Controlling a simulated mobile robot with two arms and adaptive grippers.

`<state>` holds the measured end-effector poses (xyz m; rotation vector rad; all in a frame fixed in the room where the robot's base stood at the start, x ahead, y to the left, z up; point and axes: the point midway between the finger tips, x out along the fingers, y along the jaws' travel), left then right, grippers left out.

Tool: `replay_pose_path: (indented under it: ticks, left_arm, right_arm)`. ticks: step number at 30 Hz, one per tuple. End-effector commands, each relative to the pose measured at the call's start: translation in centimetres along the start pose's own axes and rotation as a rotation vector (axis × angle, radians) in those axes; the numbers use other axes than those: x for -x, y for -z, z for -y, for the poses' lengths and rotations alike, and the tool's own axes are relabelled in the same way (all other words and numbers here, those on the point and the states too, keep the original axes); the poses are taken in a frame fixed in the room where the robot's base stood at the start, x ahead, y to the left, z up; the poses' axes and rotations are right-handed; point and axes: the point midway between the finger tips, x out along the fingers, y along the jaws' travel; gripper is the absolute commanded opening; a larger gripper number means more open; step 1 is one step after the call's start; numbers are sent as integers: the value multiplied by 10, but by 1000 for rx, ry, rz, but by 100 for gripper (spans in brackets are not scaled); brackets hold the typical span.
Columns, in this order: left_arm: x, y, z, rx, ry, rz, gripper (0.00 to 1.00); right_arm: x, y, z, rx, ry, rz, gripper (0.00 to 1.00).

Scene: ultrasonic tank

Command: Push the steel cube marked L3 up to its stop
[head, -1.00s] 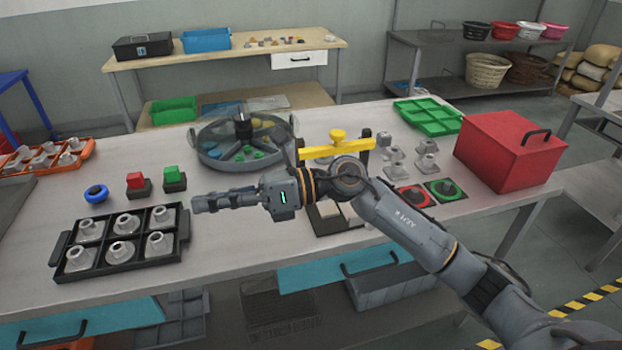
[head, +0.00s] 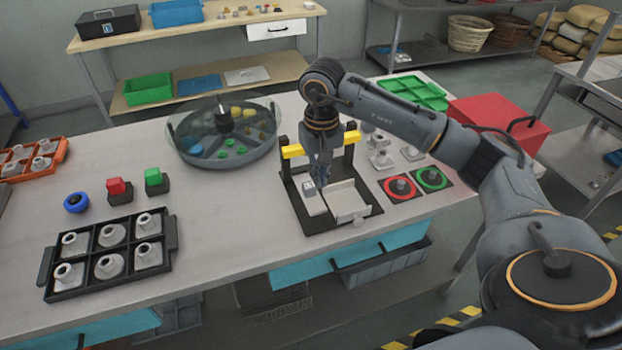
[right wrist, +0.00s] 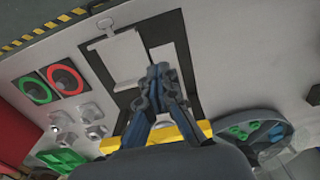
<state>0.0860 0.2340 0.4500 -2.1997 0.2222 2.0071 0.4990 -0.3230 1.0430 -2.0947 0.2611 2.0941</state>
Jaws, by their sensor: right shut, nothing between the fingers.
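A small grey cube (head: 309,188), likely the steel one, sits on the left pale strip of a black fixture (head: 337,223); I cannot read its marking. My right gripper (head: 320,189) points down over the fixture, shut and empty, its fingertips just right of the cube; I cannot tell whether they touch it. In the right wrist view the shut fingers (right wrist: 159,72) are over the fixture, and I cannot make out the cube there. A yellow bar (head: 292,151) spans the fixture behind the gripper. My left gripper is not in view.
A pale tray (head: 348,203) fills the fixture's right side. Red (head: 400,188) and green (head: 433,179) ringed buttons and several grey parts stand to the right. A round glass-lidded tank (head: 224,148) is behind left. The table's front edge is close.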

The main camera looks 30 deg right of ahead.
Motion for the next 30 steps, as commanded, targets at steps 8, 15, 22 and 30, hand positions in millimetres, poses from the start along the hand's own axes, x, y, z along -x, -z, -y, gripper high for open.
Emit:
replay_pose_path:
  ticks: [8, 15, 22, 30]
  left_arm:
    - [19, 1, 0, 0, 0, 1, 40]
    - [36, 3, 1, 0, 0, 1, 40]
    - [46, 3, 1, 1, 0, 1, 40]
    - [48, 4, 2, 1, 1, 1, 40]
  right_arm:
    - [-51, -3, 1, -1, 2, 10, 0]
    - [-89, 7, 2, -5, 6, 0, 0]
    - [-91, 31, 2, -3, 6, 0, 0]
    - [-93, 40, 2, -1, 5, 1, 0]
